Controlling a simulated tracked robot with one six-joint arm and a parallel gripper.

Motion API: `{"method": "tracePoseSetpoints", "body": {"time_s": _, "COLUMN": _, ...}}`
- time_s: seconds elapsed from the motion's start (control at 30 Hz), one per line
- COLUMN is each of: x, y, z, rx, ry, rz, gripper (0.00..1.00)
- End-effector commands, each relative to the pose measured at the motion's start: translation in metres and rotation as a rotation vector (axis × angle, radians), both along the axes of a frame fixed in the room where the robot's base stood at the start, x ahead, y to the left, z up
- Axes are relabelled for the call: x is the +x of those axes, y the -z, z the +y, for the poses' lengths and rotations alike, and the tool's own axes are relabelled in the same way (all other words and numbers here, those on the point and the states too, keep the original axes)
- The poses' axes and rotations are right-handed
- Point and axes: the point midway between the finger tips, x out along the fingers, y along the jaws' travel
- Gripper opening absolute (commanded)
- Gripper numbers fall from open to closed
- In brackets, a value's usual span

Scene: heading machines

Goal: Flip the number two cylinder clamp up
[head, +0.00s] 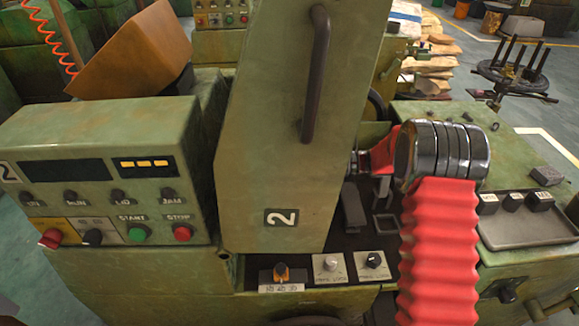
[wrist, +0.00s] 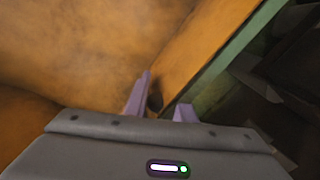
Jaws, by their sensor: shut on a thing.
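The machine with the number two plate (head: 281,217) fills the middle of the head view. Its tall green panel (head: 260,130) with a dark handle (head: 318,75) hides my gripper there; my arm reaches in behind the panel from the right. In the wrist view my gripper (wrist: 164,105) has its two purple fingers around a small dark piece (wrist: 155,102) and is shut on it. This piece lies against an orange surface (wrist: 90,50). It may be part of the cylinder clamp, but most of it is hidden, so I cannot tell its tilt.
The control box (head: 100,165) with buttons is at the left, a brown-orange hood (head: 135,50) behind it. Knobs (head: 330,263) line the front edge. A grey tray (head: 530,228) is at the right. A green edge (wrist: 225,65) runs close to my fingers.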

Motion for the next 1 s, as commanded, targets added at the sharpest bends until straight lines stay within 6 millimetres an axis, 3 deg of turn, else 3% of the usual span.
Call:
{"method": "tracePoseSetpoints", "body": {"time_s": 0.4, "x": -0.0005, "y": 0.0058, "z": -0.0002, "rx": -0.008, "ry": 0.001, "rz": 0.007, "gripper": 0.0}}
{"method": "tracePoseSetpoints", "body": {"time_s": 0.43, "x": -0.0004, "y": 0.0059, "z": -0.0001, "rx": -0.008, "ry": 0.002, "rz": 0.007, "gripper": 0.24}}
{"method": "tracePoseSetpoints", "body": {"time_s": 0.6, "x": -0.0004, "y": 0.0045, "z": -0.0003, "rx": -0.006, "ry": 0.001, "rz": 0.005, "gripper": 0.36}}
{"method": "tracePoseSetpoints", "body": {"time_s": 0.67, "x": -0.0003, "y": 0.0039, "z": -0.0004, "rx": -0.005, "ry": 0.001, "rz": 0.004, "gripper": 0.4}}
{"method": "tracePoseSetpoints", "body": {"time_s": 1.0, "x": 0.0005, "y": 0.0019, "z": -0.0036, "rx": -0.002, "ry": 0.002, "rz": 0.002, "gripper": 0.41}}
